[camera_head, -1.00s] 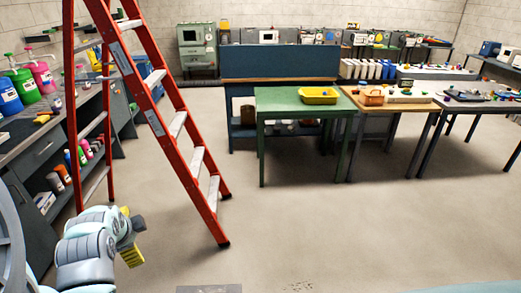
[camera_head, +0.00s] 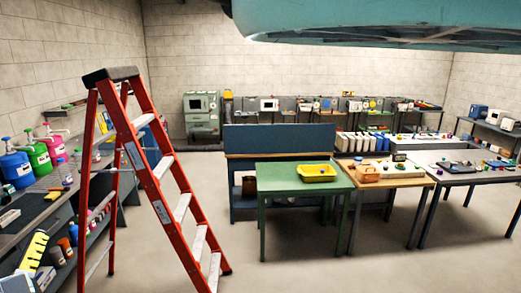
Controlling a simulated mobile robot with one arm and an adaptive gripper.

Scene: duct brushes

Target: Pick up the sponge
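I cannot clearly pick out a sponge. A yellow piece with dark notches (camera_head: 33,254) shows at the lower left edge, in front of the left workbench. It looks like the yellow part seen at the end of my arm earlier, but I cannot tell whether it is part of my gripper or something held. The gripper's fingers do not show clearly. A small yellow item (camera_head: 53,195) lies on the left workbench (camera_head: 28,208). A yellow tray (camera_head: 305,177) with a small dark blue thing in it sits on the green table (camera_head: 290,183).
A red stepladder (camera_head: 150,180) stands between the left workbench and the green table. A wooden table (camera_head: 400,182) bears an orange-brown object (camera_head: 367,174). A large teal shape (camera_head: 380,20) hangs across the top right. Floor (camera_head: 310,268) is clear in front of the tables.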

